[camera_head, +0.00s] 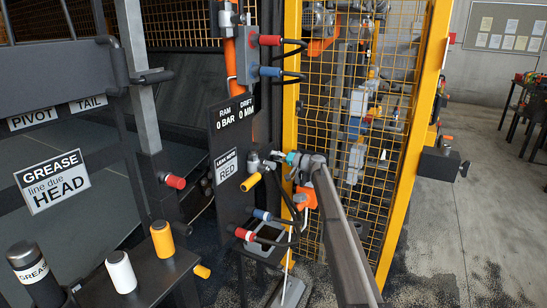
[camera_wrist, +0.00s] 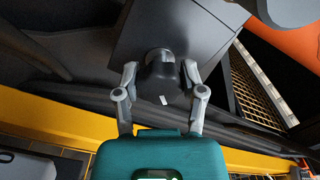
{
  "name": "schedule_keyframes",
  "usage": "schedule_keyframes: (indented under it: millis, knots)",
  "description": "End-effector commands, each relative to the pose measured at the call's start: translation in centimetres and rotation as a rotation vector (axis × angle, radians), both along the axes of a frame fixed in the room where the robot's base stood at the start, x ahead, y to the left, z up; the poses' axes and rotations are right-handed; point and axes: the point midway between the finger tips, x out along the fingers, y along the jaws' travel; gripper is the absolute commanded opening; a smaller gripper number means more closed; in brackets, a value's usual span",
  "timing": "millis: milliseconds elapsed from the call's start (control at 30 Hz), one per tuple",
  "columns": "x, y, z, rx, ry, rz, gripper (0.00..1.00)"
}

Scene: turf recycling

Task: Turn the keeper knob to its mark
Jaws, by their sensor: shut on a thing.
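The keeper knob (camera_wrist: 160,75) is dark and round and sticks out of a dark grey block (camera_wrist: 205,30) in the wrist view. A small white tick shows on the knob's near, lower part. My gripper (camera_wrist: 160,72) has one grey finger on each side of the knob and is shut on it. In the head view my gripper (camera_head: 274,155) reaches the dark panel (camera_head: 233,150) from the right, beside the "LEAK NOW RED" sign (camera_head: 227,166). The knob is hard to make out there. I cannot see a separate target mark.
A yellow-ended handle (camera_head: 251,182) sits just below left of my gripper. Red and blue hose couplings (camera_head: 265,40) are above, and more couplings (camera_head: 245,234) below. A yellow mesh guard (camera_head: 408,150) stands close behind my arm. Open floor (camera_head: 470,210) lies at the right.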

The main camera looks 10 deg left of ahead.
Motion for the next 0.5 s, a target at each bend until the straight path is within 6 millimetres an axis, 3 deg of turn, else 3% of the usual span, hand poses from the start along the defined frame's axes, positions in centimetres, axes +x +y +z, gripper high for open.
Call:
schedule_keyframes:
  millis: [33, 500]
  knots:
    - [0.25, -0.8, -0.07, 0.012, 0.041, -0.013, 0.05]
    - [0.28, -0.9, 0.11, 0.167, 0.46, -0.015, 0.05]
